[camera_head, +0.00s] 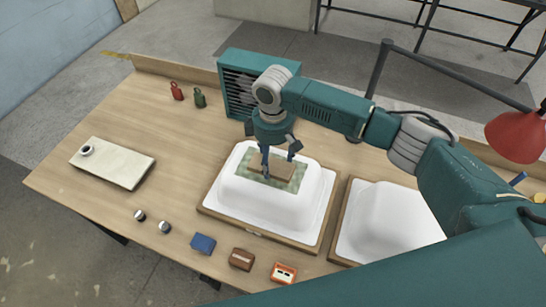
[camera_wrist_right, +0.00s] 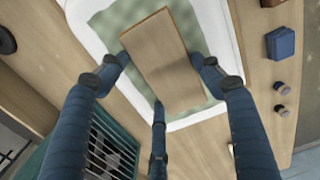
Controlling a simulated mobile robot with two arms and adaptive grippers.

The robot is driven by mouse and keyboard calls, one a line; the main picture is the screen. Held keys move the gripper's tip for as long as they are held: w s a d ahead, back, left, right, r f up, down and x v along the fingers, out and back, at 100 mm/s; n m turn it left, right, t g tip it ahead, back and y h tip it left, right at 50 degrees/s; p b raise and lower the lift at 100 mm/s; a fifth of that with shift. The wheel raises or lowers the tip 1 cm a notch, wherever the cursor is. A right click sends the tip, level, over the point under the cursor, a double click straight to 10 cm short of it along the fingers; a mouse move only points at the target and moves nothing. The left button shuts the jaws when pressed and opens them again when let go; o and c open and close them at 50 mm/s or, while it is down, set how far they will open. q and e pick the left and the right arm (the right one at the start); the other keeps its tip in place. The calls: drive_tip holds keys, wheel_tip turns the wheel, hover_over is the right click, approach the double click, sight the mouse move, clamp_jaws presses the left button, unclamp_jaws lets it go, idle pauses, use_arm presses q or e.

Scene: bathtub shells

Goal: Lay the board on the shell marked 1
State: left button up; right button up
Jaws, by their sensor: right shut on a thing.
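A flat brown board (camera_head: 257,166) is over the top of the left white shell (camera_head: 278,205), within a mottled green patch (camera_head: 296,180). My right gripper (camera_head: 273,164) points down from above with its fingers shut on the board. In the right wrist view, the board (camera_wrist_right: 155,58) sits between the blue fingers, with the green patch (camera_wrist_right: 112,22) behind it. I cannot tell whether the board touches the patch or hovers just above it. A second white shell (camera_head: 385,220) stands to the right. No number is readable on either shell. My left gripper is not in view.
A teal louvred box (camera_head: 235,92) stands close behind the left shell. Red (camera_head: 177,91) and green (camera_head: 200,98) bottles stand at the back left. A pale slab (camera_head: 115,165) lies left. Small pots, a blue block (camera_head: 203,243) and boxes line the front edge. A red lamp (camera_head: 516,135) hangs right.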

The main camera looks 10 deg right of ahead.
sight(273, 162)
drive_tip(key=shift+s+f, duration=0.15)
drive_tip(key=shift+f, duration=0.05)
drive_tip(key=o, duration=1.6)
drive_tip(key=shift+r, duration=0.15)
wheel_tip(273, 162, up, 2)
drive_tip(key=shift+r+p, duration=0.1)
drive_tip(key=shift+p, duration=0.85)
drive_tip(key=shift+r, duration=2.35)
drive_tip(key=shift+f, duration=0.1)
